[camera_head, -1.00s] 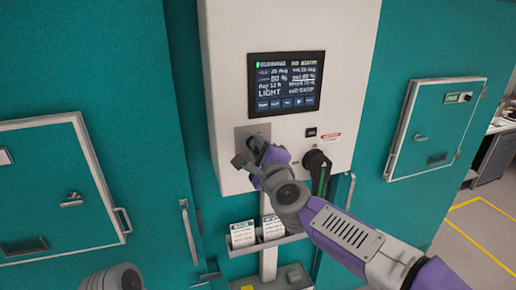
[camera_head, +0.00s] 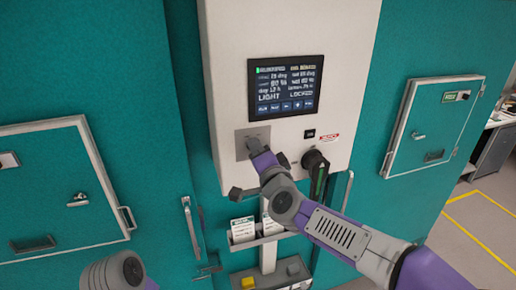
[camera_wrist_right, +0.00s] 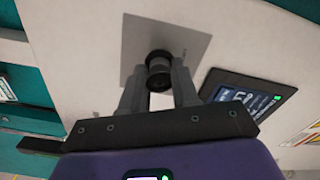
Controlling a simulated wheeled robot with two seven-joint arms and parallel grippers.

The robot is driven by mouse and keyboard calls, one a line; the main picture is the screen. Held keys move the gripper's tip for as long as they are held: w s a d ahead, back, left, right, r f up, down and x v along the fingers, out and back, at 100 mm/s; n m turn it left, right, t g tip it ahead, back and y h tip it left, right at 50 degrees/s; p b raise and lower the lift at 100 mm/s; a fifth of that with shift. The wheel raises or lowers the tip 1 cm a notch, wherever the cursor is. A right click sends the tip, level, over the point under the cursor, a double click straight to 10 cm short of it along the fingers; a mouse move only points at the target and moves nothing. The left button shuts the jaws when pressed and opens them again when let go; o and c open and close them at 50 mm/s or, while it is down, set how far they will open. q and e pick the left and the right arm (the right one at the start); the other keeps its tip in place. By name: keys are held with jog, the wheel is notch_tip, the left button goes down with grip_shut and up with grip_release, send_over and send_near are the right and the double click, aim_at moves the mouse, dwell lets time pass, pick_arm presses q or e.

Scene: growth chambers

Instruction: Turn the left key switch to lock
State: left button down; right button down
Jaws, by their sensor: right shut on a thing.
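The left key switch (camera_wrist_right: 158,62) is a dark round knob on a grey square plate on the white control box. In the head view, the plate (camera_head: 241,150) sits below the screen, and my gripper mostly hides the switch. My right gripper (camera_wrist_right: 158,84) is shut on the key switch, one finger on each side of it. The right gripper (camera_head: 258,150) reaches it from below and the right in the head view. The box's screen (camera_head: 285,84) shows "LIGHT" and a word that looks like "LOCKED". Only a part of my left arm shows at the lower left; its gripper is out of view.
A black rotary handle (camera_head: 316,162) with a green mark is close to the right of my wrist. A card holder (camera_head: 258,241) is below the box. Teal chamber doors with handles stand on both sides. Open floor lies at the far right.

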jog(key=shift+n, duration=0.5)
jog(key=c, duration=0.8)
grip_release()
jog(key=shift+c, duration=0.2)
jog(key=v, duration=0.7)
jog(key=shift+s+b, duration=0.25)
jog(key=shift+b, duration=0.05)
